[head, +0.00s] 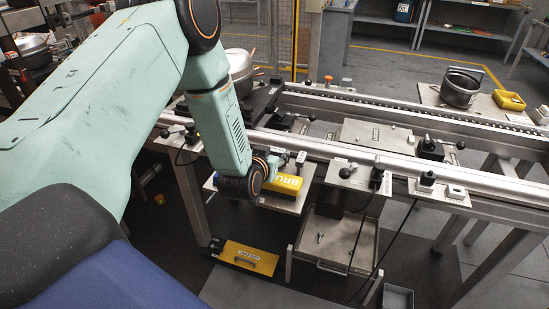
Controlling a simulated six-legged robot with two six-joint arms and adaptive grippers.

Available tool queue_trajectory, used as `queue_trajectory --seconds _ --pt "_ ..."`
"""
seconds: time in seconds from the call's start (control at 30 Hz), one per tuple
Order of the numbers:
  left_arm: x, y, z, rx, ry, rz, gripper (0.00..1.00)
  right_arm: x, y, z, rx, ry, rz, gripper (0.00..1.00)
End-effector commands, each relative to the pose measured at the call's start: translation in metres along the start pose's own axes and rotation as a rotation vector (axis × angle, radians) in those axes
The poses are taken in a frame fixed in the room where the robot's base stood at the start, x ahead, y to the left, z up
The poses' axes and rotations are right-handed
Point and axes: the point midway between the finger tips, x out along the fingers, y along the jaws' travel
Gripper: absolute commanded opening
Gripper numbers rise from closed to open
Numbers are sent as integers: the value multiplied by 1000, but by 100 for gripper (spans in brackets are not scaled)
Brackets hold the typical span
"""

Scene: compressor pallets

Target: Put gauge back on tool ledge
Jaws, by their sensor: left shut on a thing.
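My left arm comes in from the left and reaches down to the front of the rail bench. My left gripper (278,161) is at its end, shut on the gauge, which is small and mostly hidden by the gripper and wrist. The tool ledge (292,205) is a light plate hung below the front rail. A yellow box (289,184) with dark lettering stands on it, partly behind my wrist. The gripper is above and beside this box; I cannot tell whether the gauge touches the ledge. My right gripper is out of view.
The bench's front rail (330,150) runs just behind the gripper, with black clamps (429,149) along it. An open drawer (334,241) is below right.

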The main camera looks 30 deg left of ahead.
Motion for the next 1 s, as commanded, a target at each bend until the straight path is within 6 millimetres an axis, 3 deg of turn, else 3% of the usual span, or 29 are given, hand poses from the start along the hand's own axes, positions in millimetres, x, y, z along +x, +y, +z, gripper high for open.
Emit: queue_trajectory --seconds 0.47,0.5,0.73,1.0 --pt "4 1 7 -1 5 0 0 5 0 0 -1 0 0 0" --pt "3 1 8 -1 1 0 49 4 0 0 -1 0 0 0" --pt "3 1 7 -1 1 0 69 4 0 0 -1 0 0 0" --pt "3 1 7 -1 1 0 69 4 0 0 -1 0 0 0"
